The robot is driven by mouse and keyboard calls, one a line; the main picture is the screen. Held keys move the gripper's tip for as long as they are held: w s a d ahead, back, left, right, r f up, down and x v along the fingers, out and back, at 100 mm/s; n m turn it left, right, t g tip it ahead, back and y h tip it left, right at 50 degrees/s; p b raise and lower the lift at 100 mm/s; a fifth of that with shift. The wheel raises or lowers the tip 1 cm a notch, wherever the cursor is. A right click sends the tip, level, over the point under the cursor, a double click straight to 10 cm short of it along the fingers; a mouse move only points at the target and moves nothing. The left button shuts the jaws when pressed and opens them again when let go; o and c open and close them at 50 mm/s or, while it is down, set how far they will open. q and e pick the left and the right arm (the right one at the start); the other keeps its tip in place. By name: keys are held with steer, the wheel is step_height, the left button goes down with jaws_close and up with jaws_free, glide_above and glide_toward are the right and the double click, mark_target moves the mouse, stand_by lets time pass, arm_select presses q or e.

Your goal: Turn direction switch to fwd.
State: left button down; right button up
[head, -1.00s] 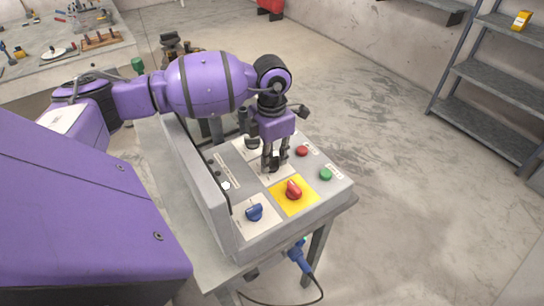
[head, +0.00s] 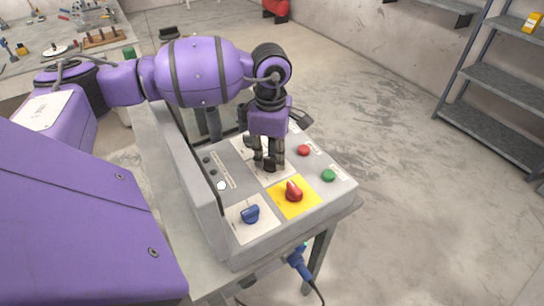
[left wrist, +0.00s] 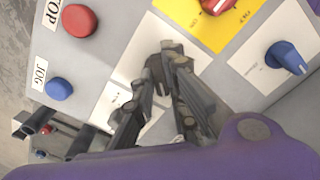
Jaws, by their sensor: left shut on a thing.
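The grey control panel (head: 328,200) stands on a metal table. My left gripper (head: 269,168) points down onto the pale plate in the panel's middle. In the left wrist view the fingertips (left wrist: 166,58) are close together, shut on a small dark knob over that pale plate (left wrist: 140,45). The fingers cover most of the knob, so its pointer direction and the plate's lettering cannot be read. I cannot tell from the labels whether this is the direction switch. My right gripper is not in view.
Close by are a red knob (head: 294,191) on a yellow plate, a blue knob (head: 250,213), a red STOP button (left wrist: 79,20), a blue JOG button (left wrist: 59,88) and a green button (head: 328,175). A raised panel wall (head: 202,200) runs along the left. The floor to the right is clear.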

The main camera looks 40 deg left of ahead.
mark_target(271, 158)
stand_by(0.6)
arm_select(q)
steer(key=c, duration=1.8)
jaws_free()
steer(key=shift+o, duration=0.2)
steer(key=shift+r, duration=0.1)
step_height(271, 158, up, 12)
